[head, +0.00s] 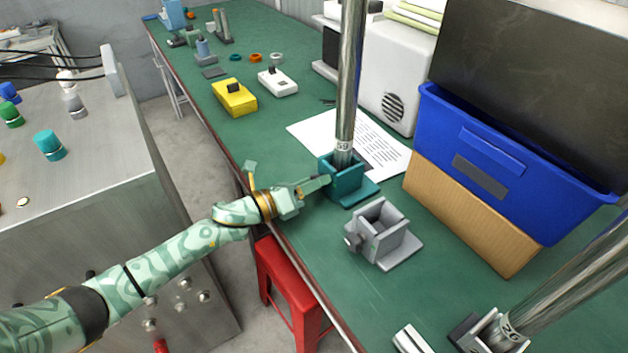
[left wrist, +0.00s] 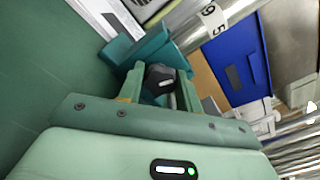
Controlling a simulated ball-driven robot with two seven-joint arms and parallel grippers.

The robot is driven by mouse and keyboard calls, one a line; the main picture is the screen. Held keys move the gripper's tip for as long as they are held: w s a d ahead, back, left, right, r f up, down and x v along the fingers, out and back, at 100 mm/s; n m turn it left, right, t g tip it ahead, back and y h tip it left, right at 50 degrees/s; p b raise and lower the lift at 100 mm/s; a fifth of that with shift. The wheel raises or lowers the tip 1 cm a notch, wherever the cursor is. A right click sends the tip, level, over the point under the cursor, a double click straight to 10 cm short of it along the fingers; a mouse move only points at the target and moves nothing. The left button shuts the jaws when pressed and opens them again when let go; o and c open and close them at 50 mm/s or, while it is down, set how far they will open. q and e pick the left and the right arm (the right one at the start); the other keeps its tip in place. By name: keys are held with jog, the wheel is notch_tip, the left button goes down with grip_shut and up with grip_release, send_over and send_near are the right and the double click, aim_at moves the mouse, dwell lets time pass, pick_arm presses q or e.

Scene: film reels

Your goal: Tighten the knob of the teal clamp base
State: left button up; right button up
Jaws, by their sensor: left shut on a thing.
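The teal clamp base (head: 360,188) stands on the green bench, with a shiny metal tube (head: 349,80) rising from it. The tube carries a white label near the base. My left gripper (head: 322,185) reaches the clamp's left side. In the left wrist view the teal clamp base (left wrist: 140,47) lies just beyond the fingers. There my left gripper (left wrist: 161,88) is shut on a dark knob (left wrist: 160,76), with one finger on each side of it. The knob is hidden in the head view. My right gripper is in neither view.
A grey clamp base (head: 385,240) stands empty close to the teal one. Another tube stands in a clamp at the lower right. A blue bin (head: 500,150) sits on a cardboard box (head: 465,213). A red stool (head: 285,290) stands below the bench edge.

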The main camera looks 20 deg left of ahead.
pick_arm(q)
jog(key=shift+m, duration=0.4)
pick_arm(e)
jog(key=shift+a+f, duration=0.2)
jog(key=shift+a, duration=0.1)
pick_arm(q)
jog(key=m+b, duration=0.2)
jog(key=m, duration=0.2)
jog(key=shift+f+m, duration=0.15)
jog(key=shift+m, duration=0.15)
jog(key=m+b, duration=0.1)
jog(key=m, duration=0.1)
jog(key=shift+m+b, duration=0.3)
jog(key=shift+b, duration=0.05)
jog(key=shift+m, duration=0.5)
jog(key=m+b, duration=0.1)
jog(key=m, duration=0.2)
jog(key=shift+b, duration=0.35)
jog(key=shift+m, duration=0.8)
jog(key=shift+s+d+m+b, duration=0.1)
jog(key=shift+m+b, duration=0.25)
jog(key=shift+m, duration=0.15)
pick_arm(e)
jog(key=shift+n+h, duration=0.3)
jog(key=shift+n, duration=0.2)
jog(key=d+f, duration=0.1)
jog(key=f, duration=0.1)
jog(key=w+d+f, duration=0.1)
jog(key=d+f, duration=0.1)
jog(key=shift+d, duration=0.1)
